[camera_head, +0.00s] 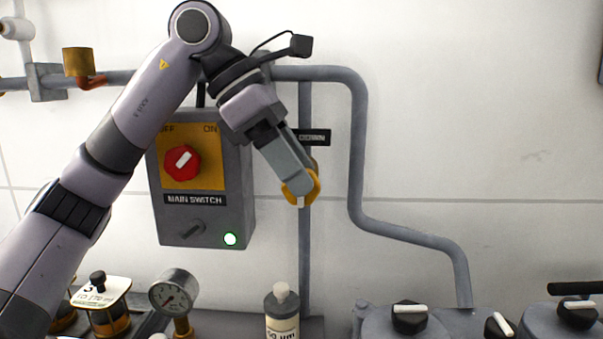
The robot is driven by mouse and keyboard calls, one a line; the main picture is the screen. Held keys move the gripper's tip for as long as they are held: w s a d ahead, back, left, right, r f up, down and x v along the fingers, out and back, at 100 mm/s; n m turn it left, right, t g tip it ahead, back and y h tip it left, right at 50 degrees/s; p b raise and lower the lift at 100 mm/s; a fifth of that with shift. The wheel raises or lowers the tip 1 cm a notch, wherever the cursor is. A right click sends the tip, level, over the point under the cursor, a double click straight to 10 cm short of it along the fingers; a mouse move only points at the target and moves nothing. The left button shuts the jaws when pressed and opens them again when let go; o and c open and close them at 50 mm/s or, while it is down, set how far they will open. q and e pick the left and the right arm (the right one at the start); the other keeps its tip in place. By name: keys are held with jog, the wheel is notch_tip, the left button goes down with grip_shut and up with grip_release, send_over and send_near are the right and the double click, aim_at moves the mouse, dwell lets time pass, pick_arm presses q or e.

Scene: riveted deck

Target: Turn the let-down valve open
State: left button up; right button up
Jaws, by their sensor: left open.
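A black label (316,138) reading "DOWN", its left part covered by my arm, sits on the vertical grey pipe (305,245) right of the switch box. The let-down valve by this label is mostly hidden behind my left gripper (300,190); only a small brownish part shows beside the fingers. My left gripper is open and points down and right in front of the pipe. A yellow-orange curved piece (315,183) lies around the fingertips; I cannot tell whether it is the valve's handle or whether the fingers touch it. My right gripper is not in view.
Below stand a gauge (173,292), a bottle (282,312) and black-knobbed lids (409,318).

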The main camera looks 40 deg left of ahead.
pick_arm(q)
jog(key=v, duration=0.5)
jog(key=shift+s+a+r, duration=0.1)
jog(key=shift+r, duration=0.15)
dwell(0.3)
